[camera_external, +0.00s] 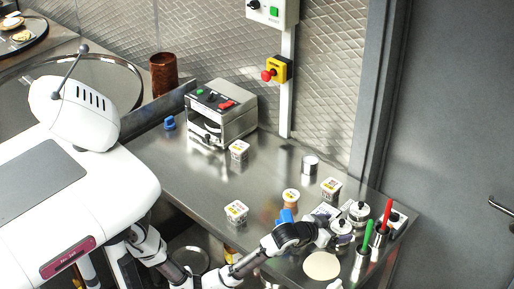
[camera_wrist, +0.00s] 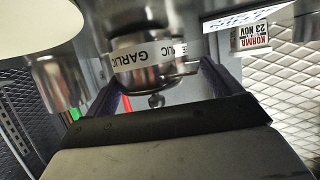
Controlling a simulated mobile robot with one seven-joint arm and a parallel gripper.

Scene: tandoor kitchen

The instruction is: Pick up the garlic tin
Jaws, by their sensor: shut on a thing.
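The garlic tin (camera_wrist: 150,58) is a shiny metal tin with a white band reading GARLIC and a small knob on its lid. In the wrist view it sits between the two dark fingers of my gripper (camera_wrist: 160,80), which is shut on it. In the external view my gripper (camera_external: 326,236) is at the front right of the steel counter, at a silver tin (camera_external: 342,229) with a pale label. Whether the garlic tin is clear of the counter I cannot tell.
Another silver tin (camera_external: 359,212) stands close behind. Holders with a green handle (camera_external: 368,236) and a red handle (camera_external: 387,214) are to the right. A pale flat disc (camera_external: 321,266) lies in front. White labelled tubs (camera_external: 331,187) stand nearby. The counter's middle (camera_external: 270,180) is mostly clear.

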